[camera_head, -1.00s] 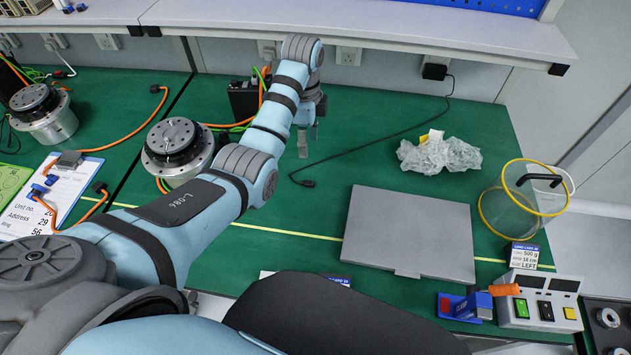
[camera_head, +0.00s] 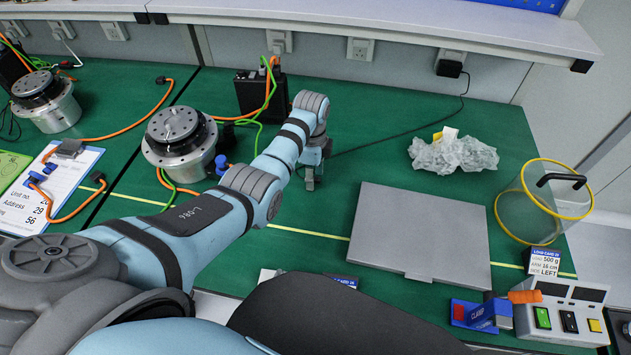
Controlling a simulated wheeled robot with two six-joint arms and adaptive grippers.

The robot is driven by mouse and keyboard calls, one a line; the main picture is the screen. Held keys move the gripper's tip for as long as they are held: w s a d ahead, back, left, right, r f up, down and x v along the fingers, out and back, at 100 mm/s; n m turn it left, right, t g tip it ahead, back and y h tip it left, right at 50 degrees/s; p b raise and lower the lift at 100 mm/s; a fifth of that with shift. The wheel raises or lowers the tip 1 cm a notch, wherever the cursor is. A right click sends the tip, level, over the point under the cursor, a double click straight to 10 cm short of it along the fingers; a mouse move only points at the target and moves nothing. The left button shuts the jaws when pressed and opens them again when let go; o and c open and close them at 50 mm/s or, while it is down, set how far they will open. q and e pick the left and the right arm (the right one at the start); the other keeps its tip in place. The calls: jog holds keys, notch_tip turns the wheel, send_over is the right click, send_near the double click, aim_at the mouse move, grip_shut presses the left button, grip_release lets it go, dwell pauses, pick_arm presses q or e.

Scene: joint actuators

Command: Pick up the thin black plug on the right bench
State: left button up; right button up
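The thin black cable (camera_head: 400,135) runs across the green bench from a black adapter (camera_head: 450,68) on the back wall to my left gripper. Its plug end is hidden behind or under that gripper. My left gripper (camera_head: 311,183) points down at the bench where the cable disappears. Its fingers are small and seen nearly edge-on, so I cannot tell whether they are open or closed on the plug. My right gripper is out of view.
A grey flat panel (camera_head: 418,235) lies right of the gripper. A motor (camera_head: 180,145) and a black drive box (camera_head: 262,92) stand to the left.

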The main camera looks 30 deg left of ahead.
pick_arm(q)
jog(key=shift+r, duration=0.1)
jog(key=c, duration=0.8)
jog(key=shift+c, duration=0.2)
jog(key=shift+r, duration=0.1)
notch_tip(320, 180, up, 20)
jog(key=p, duration=0.9)
